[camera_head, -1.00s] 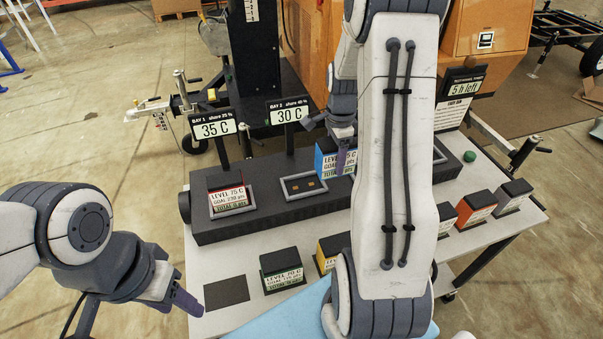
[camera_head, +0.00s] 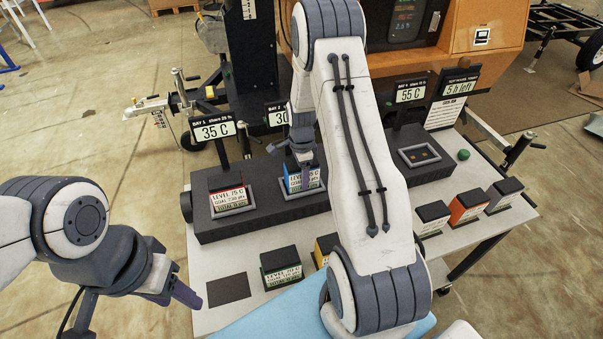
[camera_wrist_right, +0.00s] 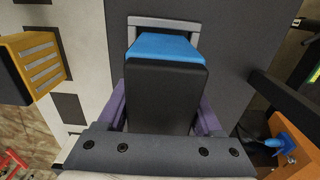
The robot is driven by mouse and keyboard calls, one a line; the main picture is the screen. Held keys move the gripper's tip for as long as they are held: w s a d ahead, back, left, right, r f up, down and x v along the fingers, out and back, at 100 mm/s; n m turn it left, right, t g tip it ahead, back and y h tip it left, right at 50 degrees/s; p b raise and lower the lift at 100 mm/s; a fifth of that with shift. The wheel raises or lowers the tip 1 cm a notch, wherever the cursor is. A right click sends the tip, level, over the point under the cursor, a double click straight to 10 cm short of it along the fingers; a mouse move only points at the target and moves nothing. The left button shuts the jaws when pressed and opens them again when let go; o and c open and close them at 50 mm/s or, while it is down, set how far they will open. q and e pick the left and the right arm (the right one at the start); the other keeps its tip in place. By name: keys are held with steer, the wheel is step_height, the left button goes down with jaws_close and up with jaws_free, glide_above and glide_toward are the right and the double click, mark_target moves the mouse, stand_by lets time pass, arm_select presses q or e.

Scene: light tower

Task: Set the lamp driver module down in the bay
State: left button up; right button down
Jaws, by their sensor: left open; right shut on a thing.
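The lamp driver module held by my right gripper (camera_head: 304,166) is a blue block with a black top and a white label (camera_head: 303,181). It also shows in the right wrist view (camera_wrist_right: 165,80), between purple fingers. It is at the middle bay, whose pale frame (camera_wrist_right: 163,20) shows beyond its blue side. I cannot tell whether it rests on the bay floor or is just above it. My left gripper (camera_head: 180,294) is open and empty, left of the table's front, away from the modules.
A red module (camera_head: 231,201) sits in the left bay, signed 35 C. The right bay (camera_head: 419,155), signed 55 C, is empty. Green (camera_head: 281,267), yellow, orange (camera_head: 468,207) and other modules stand on the table. My right arm hides part of the rack.

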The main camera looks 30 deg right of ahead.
steer(key=shift+f, duration=0.15)
steer(key=shift+c, duration=0.2)
jaws_free()
